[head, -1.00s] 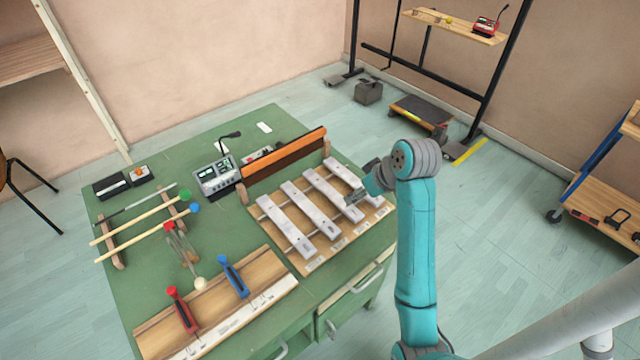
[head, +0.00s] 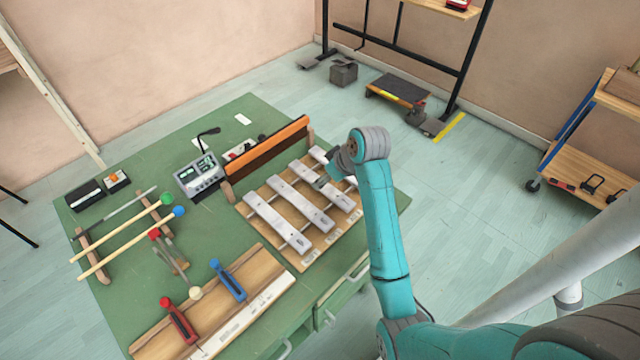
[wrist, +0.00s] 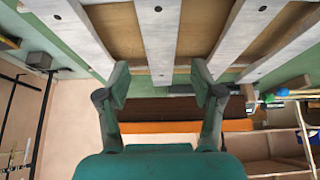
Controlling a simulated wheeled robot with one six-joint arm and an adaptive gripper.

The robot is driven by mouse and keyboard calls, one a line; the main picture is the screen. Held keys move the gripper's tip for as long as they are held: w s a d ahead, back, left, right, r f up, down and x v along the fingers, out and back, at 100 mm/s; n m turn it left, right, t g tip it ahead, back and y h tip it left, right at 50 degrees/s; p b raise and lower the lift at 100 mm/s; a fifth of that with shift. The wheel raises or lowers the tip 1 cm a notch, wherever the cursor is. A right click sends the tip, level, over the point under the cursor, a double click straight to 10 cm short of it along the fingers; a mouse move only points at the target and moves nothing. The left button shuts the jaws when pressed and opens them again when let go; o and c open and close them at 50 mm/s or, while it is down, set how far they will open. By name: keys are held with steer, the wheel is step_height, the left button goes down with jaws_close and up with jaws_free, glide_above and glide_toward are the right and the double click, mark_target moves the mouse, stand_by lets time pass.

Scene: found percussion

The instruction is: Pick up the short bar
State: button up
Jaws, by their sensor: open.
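Several pale metal bars lie side by side on a wooden board (head: 346,222) on the green table. The short bar (head: 317,152) appears to be the rightmost one in the head view, partly hidden behind my gripper (head: 323,181). In the wrist view it seems to be the leftmost bar (wrist: 72,28). My gripper (wrist: 160,77) is open and empty, its fingers spread above the bars. In that view a neighbouring bar (wrist: 158,35) lines up between the fingertips. No contact with any bar shows.
An upright orange-topped board (head: 268,150) stands along the bars' back ends; it shows below the fingers in the wrist view (wrist: 185,127). Mallets (head: 130,232), a grey electronic box (head: 200,175) and a rack with red and blue handled tools (head: 228,280) occupy the table's left side.

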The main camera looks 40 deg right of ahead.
steer(key=shift+x, duration=1.75)
jaws_close()
steer(key=shift+r, duration=0.1)
step_height(320, 180, up, 10)
